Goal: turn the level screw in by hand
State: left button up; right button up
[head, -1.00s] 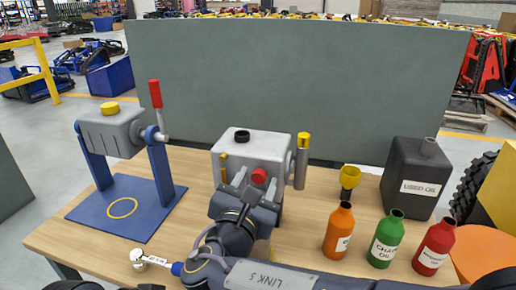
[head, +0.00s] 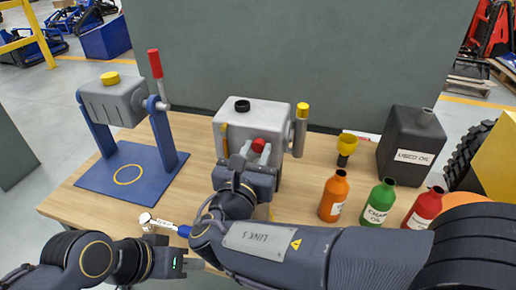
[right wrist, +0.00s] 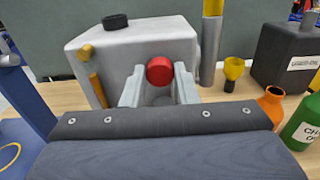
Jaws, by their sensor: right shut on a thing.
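The level screw appears as a red round head (head: 258,146) on the front of a grey gear housing (head: 228,136). It also shows in the right wrist view (right wrist: 159,70). My right gripper (head: 256,156) is shut on the red screw, with one pale finger on either side of it. The screw's shank is hidden. My left gripper (head: 188,264) is low at the front edge of the bench, away from the housing; its fingers are not clear enough to tell open from shut.
A ratchet-like tool (head: 160,223) lies near my arms. Orange (head: 334,197), green (head: 378,203) and red (head: 424,208) bottles stand right, before a used-oil can (head: 406,147). A yellow funnel (head: 347,146) stands behind them. A blue stand (head: 110,182) with a red-handled lever is left.

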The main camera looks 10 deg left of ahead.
jog(key=m+b, duration=0.2)
jog(key=b, duration=0.2)
jog(key=m+b, duration=0.3)
jog(key=b, duration=0.1)
jog(key=m+b, duration=0.3)
jog(key=b, duration=0.1)
jog(key=shift+f, duration=0.4)
jog(key=shift+r+m+b, duration=0.15)
jog(key=shift+m+b, duration=0.35)
jog(key=shift+m, duration=0.1)
jog(key=shift+r+m, duration=0.2)
jog(key=shift+m, duration=0.1)
jog(key=shift+r, duration=0.1)
